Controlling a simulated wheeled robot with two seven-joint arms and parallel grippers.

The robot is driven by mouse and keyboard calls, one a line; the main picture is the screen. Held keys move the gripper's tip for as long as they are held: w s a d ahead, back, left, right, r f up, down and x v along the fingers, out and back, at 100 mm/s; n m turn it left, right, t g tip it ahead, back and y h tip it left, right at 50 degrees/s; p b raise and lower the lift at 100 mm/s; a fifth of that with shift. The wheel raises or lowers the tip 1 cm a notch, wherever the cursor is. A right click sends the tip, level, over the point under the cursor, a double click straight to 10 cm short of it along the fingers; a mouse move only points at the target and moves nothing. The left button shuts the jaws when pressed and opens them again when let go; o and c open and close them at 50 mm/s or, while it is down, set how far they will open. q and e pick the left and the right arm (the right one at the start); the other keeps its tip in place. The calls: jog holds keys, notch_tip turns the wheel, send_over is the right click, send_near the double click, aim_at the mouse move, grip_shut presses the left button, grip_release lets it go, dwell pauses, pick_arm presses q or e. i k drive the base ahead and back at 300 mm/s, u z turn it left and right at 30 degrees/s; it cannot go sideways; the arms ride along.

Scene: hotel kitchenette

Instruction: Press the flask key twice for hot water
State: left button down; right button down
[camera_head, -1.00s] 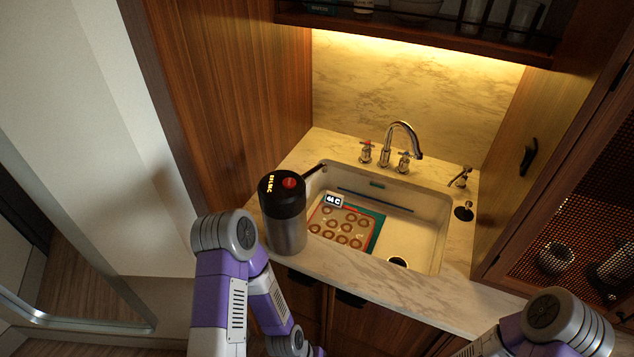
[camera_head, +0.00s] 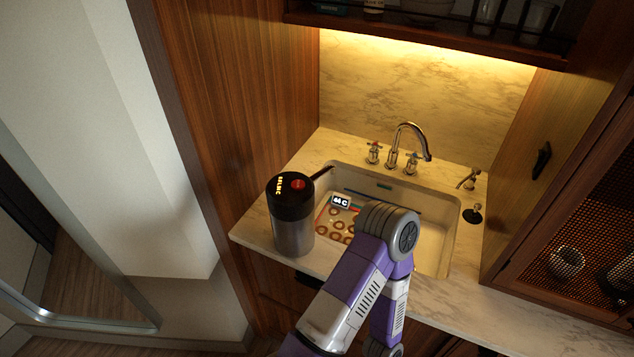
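The flask (camera_head: 292,232) stands upright on the counter at the left front edge of the sink. It has a steel body and a black top. A round red key (camera_head: 298,184) sits on top, beside small lit characters that I cannot read clearly. A dark spout or handle points right from the top, towards the sink. My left arm shows to the right of the flask, its elbow in front of the sink and covering part of it. Its lower part runs down out of the picture. Neither gripper is in view, and nothing visible touches the key.
The sink (camera_head: 447,235) holds a tray of ring-shaped pieces, partly hidden by my arm. A small tag (camera_head: 340,202) reading "64 C" shows above it. A tap (camera_head: 410,145) stands behind. A wooden panel (camera_head: 225,110) rises left of the flask. A shelf (camera_head: 430,30) hangs above.

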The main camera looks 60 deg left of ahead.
aim_at(297, 184)
jog(key=k, duration=1)
jog(key=u, duration=1.15)
jog(key=i, duration=0.5)
jog(key=z, duration=0.05)
